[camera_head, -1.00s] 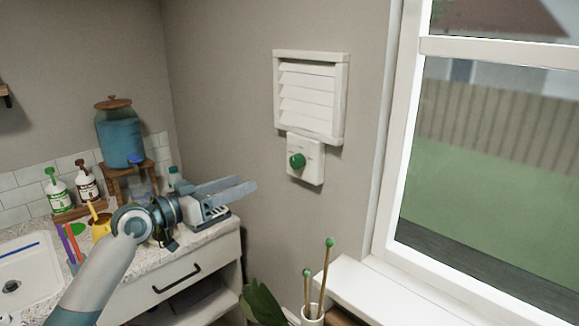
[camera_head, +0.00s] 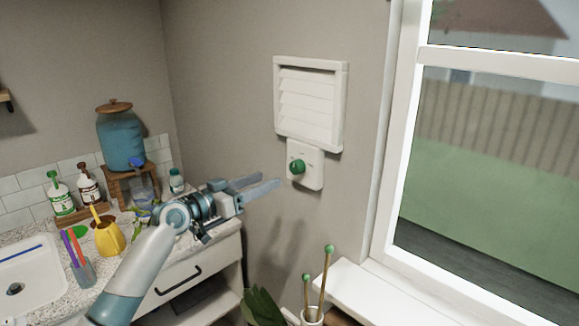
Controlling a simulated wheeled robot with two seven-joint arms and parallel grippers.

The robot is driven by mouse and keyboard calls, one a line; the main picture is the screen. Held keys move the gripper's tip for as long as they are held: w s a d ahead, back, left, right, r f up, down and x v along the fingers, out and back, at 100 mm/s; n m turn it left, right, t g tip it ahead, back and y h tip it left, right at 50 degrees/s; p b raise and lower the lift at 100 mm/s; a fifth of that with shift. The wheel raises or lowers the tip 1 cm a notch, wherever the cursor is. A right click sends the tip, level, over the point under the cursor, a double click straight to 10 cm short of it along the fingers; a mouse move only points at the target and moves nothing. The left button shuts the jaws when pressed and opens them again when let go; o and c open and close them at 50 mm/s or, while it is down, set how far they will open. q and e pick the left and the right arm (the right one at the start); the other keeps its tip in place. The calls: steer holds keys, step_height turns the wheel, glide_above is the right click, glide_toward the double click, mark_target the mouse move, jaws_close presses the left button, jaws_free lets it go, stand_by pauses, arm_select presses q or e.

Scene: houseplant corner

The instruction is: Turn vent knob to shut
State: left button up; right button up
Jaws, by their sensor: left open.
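The vent knob (camera_head: 297,167) is green and sits on a white square plate (camera_head: 312,179) on the grey wall. A white louvred vent (camera_head: 308,105) is mounted right above the plate, its slats visible. My left gripper (camera_head: 270,186) comes in from the left, its two fingers pointing right toward the knob. It is open and empty, with its tips a little left of and below the knob, apart from it in the picture. The dial marks on the plate are too small to read. My right gripper is not in view.
A counter with a drawer, a sink (camera_head: 28,268), a yellow watering can (camera_head: 108,236), bottles and a blue dispenser (camera_head: 120,140) is at left. A white window sill (camera_head: 385,300) and a pot with green-tipped sticks (camera_head: 312,316) are below right.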

mark_target(294, 169)
arm_select(q)
steer(key=p+x, duration=0.2)
steer(key=x, duration=0.8)
steer(key=shift+p, duration=0.35)
steer(key=c, duration=1)
